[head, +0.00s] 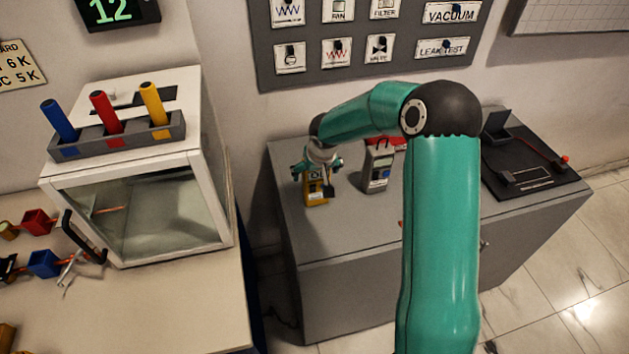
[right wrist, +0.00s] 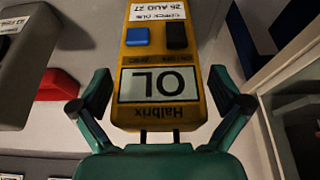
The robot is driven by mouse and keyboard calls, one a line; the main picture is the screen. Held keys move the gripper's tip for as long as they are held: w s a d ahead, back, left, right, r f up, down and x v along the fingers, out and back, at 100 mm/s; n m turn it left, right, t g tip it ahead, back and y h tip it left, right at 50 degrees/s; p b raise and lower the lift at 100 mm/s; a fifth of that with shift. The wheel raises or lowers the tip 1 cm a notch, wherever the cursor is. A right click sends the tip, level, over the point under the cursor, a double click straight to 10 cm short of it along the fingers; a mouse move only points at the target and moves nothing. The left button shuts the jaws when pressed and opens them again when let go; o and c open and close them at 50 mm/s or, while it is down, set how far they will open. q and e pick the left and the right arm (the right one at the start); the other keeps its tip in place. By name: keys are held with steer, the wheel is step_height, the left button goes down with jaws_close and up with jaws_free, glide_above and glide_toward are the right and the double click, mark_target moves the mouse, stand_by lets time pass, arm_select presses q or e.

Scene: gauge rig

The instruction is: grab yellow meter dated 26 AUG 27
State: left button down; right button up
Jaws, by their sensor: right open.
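The yellow meter (head: 316,199) stands near the left end of the grey cabinet top, partly hidden by my right gripper (head: 318,172). In the right wrist view the yellow meter (right wrist: 160,50) appears upside down, with an "OL" display, a blue and a black button and a white label. The label's small date seems to read 26 AUG 27. My right gripper (right wrist: 160,78) is open, with one finger on each side of the meter. Gaps show between fingers and meter, so it is not clamped. My left gripper is not in view.
A grey meter (head: 379,172) stands just right of the yellow one, with a red object (head: 392,142) behind it. A black board (head: 530,165) lies at the cabinet's (head: 350,235) right end. A white glass-fronted box (head: 140,205) stands on the left bench.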

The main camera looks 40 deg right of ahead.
steer(key=shift+s, duration=0.1)
steer(key=c, duration=1.3)
steer(key=shift+c, duration=0.3)
